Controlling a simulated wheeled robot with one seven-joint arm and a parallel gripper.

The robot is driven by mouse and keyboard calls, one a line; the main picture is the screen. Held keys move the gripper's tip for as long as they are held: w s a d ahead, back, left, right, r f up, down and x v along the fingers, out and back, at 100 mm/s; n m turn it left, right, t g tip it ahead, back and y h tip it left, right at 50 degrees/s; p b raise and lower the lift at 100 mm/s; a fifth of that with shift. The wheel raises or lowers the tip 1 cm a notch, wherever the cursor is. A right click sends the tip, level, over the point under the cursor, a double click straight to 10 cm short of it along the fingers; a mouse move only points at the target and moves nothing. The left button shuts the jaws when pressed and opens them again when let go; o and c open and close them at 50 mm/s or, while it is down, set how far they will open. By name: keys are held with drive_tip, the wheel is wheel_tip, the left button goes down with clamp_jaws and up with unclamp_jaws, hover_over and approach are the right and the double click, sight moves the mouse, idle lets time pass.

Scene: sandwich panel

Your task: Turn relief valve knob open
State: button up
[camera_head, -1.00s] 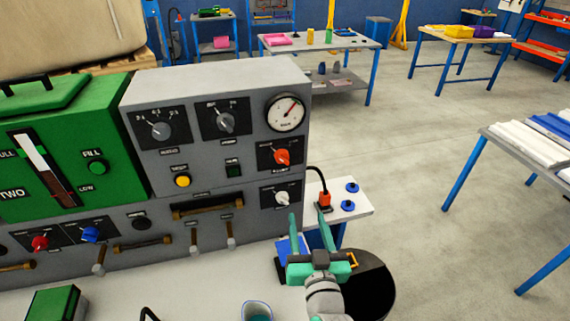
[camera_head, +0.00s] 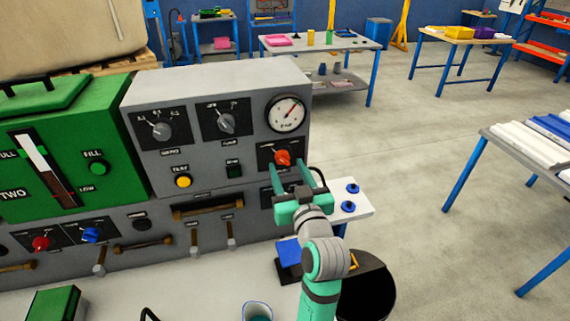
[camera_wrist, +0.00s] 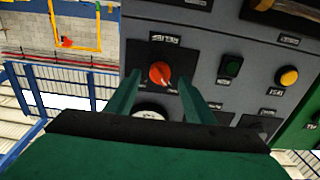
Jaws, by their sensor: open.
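The red-orange knob (camera_head: 283,157) sits on a black plate at the right of the grey panel, below the gauge. My gripper (camera_head: 288,172) is open and empty, in front of the panel just below the knob in the head view. In the wrist view both fingers of my gripper (camera_wrist: 158,84) stand either side of the knob, with no clear contact.
The round gauge (camera_head: 286,114) is above the knob. A green switch (camera_head: 234,171) and yellow button (camera_head: 183,181) are to its left. The lower white knob is hidden behind my gripper. A small table (camera_head: 358,208) with blue knobs stands at right.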

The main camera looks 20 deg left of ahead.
sight(285, 162)
drive_tip(key=shift+x, duration=1.55)
drive_tip(key=shift+d, duration=0.15)
drive_tip(key=c, duration=1.1)
drive_tip(key=shift+o, duration=0.2)
